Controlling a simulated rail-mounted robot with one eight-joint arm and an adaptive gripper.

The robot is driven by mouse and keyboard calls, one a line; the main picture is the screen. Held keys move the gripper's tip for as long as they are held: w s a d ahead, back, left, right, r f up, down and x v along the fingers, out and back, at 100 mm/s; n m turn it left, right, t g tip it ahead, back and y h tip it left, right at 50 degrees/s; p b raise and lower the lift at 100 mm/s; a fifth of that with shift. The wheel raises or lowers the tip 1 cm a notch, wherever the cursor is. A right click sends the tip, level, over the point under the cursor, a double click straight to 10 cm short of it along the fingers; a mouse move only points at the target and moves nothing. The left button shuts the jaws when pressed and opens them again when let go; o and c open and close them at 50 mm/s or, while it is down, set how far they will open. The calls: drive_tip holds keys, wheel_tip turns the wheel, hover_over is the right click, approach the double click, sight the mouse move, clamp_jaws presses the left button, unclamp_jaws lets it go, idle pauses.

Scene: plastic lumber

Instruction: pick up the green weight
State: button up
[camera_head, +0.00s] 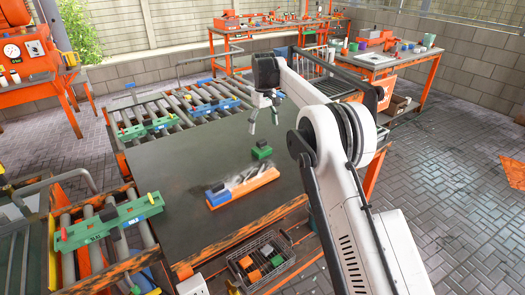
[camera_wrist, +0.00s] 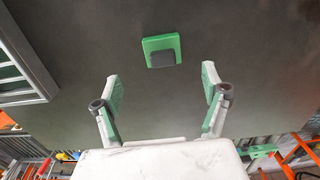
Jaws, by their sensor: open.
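The green weight (camera_head: 262,150) is a small block with a dark grey part, lying on the dark table top (camera_head: 160,175). In the wrist view the green weight (camera_wrist: 162,50) lies beyond my fingertips, roughly midway between them sideways. My gripper (camera_head: 264,125) is above the table, pointing down, and looks to be above the weight in the head view. In the wrist view my gripper (camera_wrist: 160,82) has its two green-padded fingers spread wide apart with nothing between them.
An orange tray (camera_head: 255,186) with a blue block and grey pieces lies near the table's front edge. Roller conveyors (camera_head: 190,115) carrying green and blue holders line the table's back left. The table's left part is clear.

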sight(262, 149)
wheel_tip(262, 149, down, 7)
drive_tip(key=shift+r, duration=0.2)
drive_tip(key=shift+w+a+f, duration=0.1)
drive_tip(key=shift+a+f, duration=0.1)
drive_tip(key=shift+f, duration=1.1)
drive_tip(key=shift+w+a+f, duration=0.1)
drive_tip(key=shift+a+f, duration=0.1)
drive_tip(key=shift+f, duration=1.1)
drive_tip(key=shift+c, duration=0.5)
clamp_jaws()
drive_tip(key=shift+r, duration=0.1)
